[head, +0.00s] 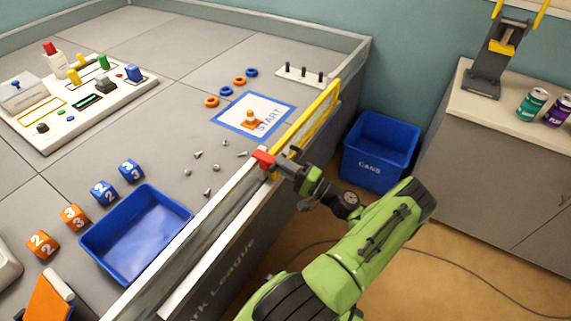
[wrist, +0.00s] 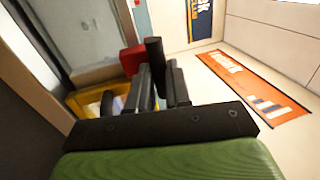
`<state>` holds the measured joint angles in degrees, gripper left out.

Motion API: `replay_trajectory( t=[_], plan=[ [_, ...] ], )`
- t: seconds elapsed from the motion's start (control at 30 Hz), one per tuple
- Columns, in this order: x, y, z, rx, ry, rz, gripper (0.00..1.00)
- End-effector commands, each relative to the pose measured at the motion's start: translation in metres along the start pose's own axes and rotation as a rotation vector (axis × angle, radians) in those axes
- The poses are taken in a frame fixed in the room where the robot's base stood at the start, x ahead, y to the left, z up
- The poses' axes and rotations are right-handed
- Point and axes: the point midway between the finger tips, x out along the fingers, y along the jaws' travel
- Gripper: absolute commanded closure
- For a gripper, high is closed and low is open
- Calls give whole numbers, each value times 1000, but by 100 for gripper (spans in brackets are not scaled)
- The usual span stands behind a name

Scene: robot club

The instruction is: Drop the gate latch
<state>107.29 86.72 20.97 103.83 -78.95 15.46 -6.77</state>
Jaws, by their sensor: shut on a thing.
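The yellow gate (head: 312,113) stands in the right wall of the arena, and part of it shows at the lower left of the wrist view (wrist: 83,101). The gate latch has a red block (head: 263,159) at the wall top, at the near end of the gate. The red part also shows in the wrist view (wrist: 132,60), just left of a dark upright bar (wrist: 154,55). My gripper (head: 283,163) reaches the latch from the right. Its dark fingers (wrist: 160,88) are shut on the latch; they hide much of the grip, so the exact contact is unclear.
Inside the arena are a START mat (head: 276,128) with an orange cone (head: 250,118), several screws, rings, numbered cubes and a blue tray (head: 102,258). A blue CANS bin (head: 375,178) stands outside on the floor, beyond my arm. A cable crosses the floor.

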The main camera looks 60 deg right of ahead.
Motion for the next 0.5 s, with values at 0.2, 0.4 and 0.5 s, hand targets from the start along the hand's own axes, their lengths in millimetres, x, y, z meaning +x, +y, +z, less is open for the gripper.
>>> replay_trajectory(
  t=[0.2,0.4,0.5],
  plan=[
    [1,1,1,2,-2,2,100],
    [0,1,1,2,-2,4,65],
    [0,1,1,2,-2,4,56]
  ],
)
